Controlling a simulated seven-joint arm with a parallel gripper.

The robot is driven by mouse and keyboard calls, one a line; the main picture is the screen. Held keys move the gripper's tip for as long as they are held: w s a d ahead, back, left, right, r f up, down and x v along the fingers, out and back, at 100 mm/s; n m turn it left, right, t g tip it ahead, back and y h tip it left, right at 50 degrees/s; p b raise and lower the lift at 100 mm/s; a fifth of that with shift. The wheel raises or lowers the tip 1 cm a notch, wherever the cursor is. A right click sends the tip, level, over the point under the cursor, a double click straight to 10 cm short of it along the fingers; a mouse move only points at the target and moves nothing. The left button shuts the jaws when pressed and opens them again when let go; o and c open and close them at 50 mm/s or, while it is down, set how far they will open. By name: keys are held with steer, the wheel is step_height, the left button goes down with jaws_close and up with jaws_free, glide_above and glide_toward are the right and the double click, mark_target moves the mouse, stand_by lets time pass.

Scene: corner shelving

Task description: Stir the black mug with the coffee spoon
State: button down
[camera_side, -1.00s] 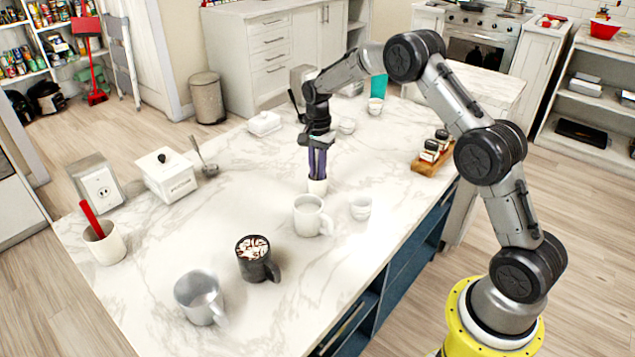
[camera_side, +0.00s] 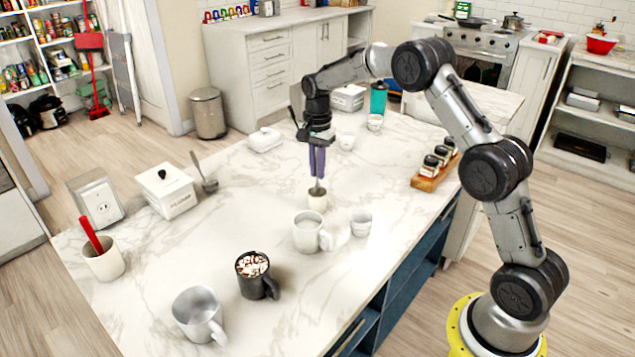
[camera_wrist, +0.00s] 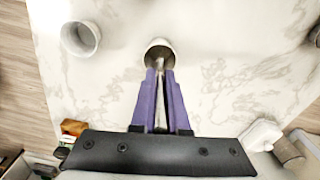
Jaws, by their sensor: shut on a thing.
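The black mug (camera_side: 253,279), topped with white and brown pieces, stands upright on the marble counter. My gripper (camera_side: 317,173) points down behind it and to the right, its purple fingers shut on the metal coffee spoon (camera_side: 318,187). The spoon hangs upright, its lower end hidden inside a small white cup (camera_side: 317,201). In the wrist view, the spoon (camera_wrist: 159,108) lies between the fingers (camera_wrist: 160,75) and reaches toward the small cup (camera_wrist: 159,43).
A white mug (camera_side: 307,234) and a small white bowl (camera_side: 360,222) stand in front of the gripper. A grey mug (camera_side: 197,314) is left of the black mug. Another spoon (camera_side: 205,175) leans by the white canister (camera_side: 167,197). The counter's left-middle is clear.

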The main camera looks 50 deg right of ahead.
step_height(320, 180, up, 4)
steer(key=shift+r, duration=0.25)
steer(key=shift+s+a+r+m, duration=0.15)
steer(key=shift+s+m, duration=0.1)
steer(key=shift+m, duration=0.15)
steer(key=s+a+r+m, duration=0.1)
steer(key=a+r+m, duration=0.1)
steer(key=a, duration=1.1)
steer(key=n+g+y, duration=0.1)
steer(key=n+g, duration=0.1)
steer(key=n, duration=0.1)
glide_above(251, 255)
steer(key=shift+f, duration=1.75)
steer(key=shift+s+a+f, duration=0.2)
steer(key=shift+s+f, duration=0.05)
steer(key=shift+f, duration=1.1)
steer(key=shift+s+a+f, duration=0.2)
steer(key=shift+f, duration=1.1)
steer(key=shift+s+a+f, duration=0.2)
steer(key=shift+s+f, duration=0.05)
steer(key=shift+f, duration=1.1)
steer(key=shift+d, duration=0.1)
